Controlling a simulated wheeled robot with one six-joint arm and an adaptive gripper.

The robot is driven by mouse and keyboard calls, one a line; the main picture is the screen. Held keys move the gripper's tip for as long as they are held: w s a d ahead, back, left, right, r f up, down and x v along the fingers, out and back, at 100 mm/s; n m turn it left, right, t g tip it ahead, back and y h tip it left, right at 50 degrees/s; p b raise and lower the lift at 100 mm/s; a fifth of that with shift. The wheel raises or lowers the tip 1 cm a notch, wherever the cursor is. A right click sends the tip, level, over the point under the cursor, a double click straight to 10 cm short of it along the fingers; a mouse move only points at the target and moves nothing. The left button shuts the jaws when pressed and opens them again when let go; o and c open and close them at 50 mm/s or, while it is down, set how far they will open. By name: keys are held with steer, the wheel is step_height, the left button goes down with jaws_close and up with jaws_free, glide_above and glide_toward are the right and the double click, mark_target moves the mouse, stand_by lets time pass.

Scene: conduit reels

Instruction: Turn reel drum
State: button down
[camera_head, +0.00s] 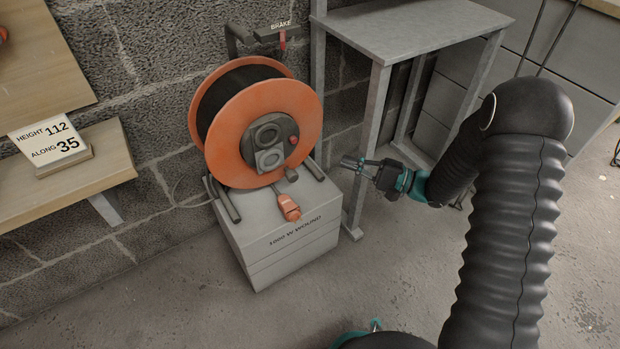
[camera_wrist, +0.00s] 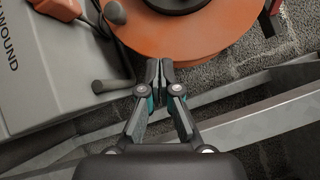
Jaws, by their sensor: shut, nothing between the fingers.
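An orange reel drum (camera_head: 228,150) wound with black cable stands upright on a light grey box marked "WOUND" in the head view. A dark socket hub (camera_head: 268,140) sits in the middle of its face. A grey frame with bar feet carries it. In the wrist view the orange flange (camera_wrist: 205,38) fills the top middle. My gripper (camera_head: 350,163) is to the right of the drum in the head view, apart from it. In the wrist view my gripper (camera_wrist: 158,66) has its fingers together and empty, the tips close to the flange's lower edge; contact cannot be told.
The grey box (camera_head: 285,249) bears the reel, with an orange plug (camera_head: 288,207) on it. A red-tipped lever labelled BRAKE (camera_head: 282,40) is above. A grey metal table (camera_head: 412,25) stands right. A wooden shelf (camera_head: 100,160) with a number card is left.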

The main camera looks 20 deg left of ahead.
mark_target(280, 200)
steer(key=s+a+f+n+g, duration=0.1)
steer(key=a+n, duration=0.1)
steer(key=a, duration=0.1)
steer(key=s+a+f+n+g+h+b, duration=0.1)
steer(key=a+n, duration=0.1)
steer(key=a, duration=0.1)
steer(key=s+a+f+n+h, duration=0.1)
steer(key=a+n, duration=0.1)
steer(key=a, duration=0.1)
steer(key=shift+s+a+f+n+g+b, duration=0.2)
steer(key=shift+s+a+n+g+b, duration=0.1)
steer(key=shift+s+a+g, duration=0.1)
stand_by(0.4)
steer(key=shift+s+a+f+m+y+p, duration=0.35)
steer(key=shift+s+p, duration=0.2)
steer(key=shift+p, duration=0.2)
steer(key=s+a+p, duration=0.1)
steer(key=s+a+f+p, duration=0.1)
steer(key=s, duration=0.1)
steer(key=shift+s+a+f+p, duration=0.2)
steer(key=shift+a+p, duration=0.1)
steer(key=shift+p, duration=0.1)
steer(key=shift+s+a+f+p, duration=0.1)
steer(key=shift+s+a+p, duration=0.25)
steer(key=shift+s+a, duration=0.25)
steer(key=shift+s+a+f+p, duration=0.1)
steer(key=shift+s+a+p, duration=0.3)
steer(key=shift+s, duration=0.3)
